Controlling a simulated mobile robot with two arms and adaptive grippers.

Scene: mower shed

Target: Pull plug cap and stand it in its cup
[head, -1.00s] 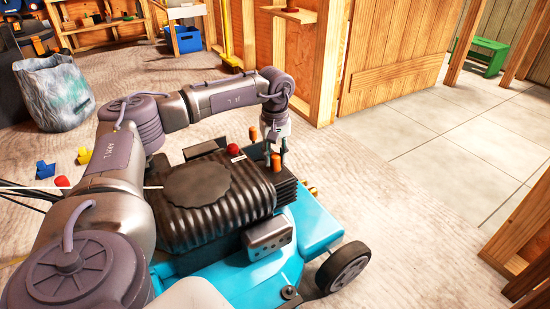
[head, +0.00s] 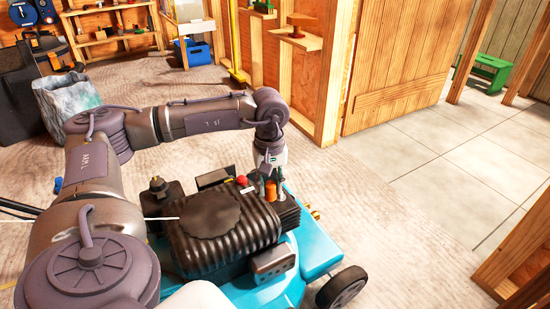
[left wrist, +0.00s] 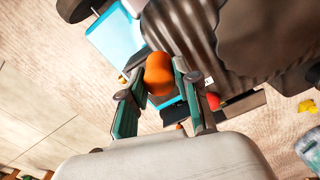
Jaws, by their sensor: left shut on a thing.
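The orange plug cap (head: 270,191) is at the right end of the mower's dark ribbed engine (head: 215,238). My left gripper (head: 269,172) points down over that end, shut on the cap. In the left wrist view the rounded orange cap (left wrist: 158,75) sits between the tips of my left gripper (left wrist: 155,84). I cannot tell whether the cap is still seated on the engine or lifted off it. I cannot pick out its cup for certain. My right gripper is out of view.
The turquoise mower deck (head: 320,241) and a black wheel (head: 342,287) stand to the right of the engine. A red knob (head: 241,180) is close left of the gripper.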

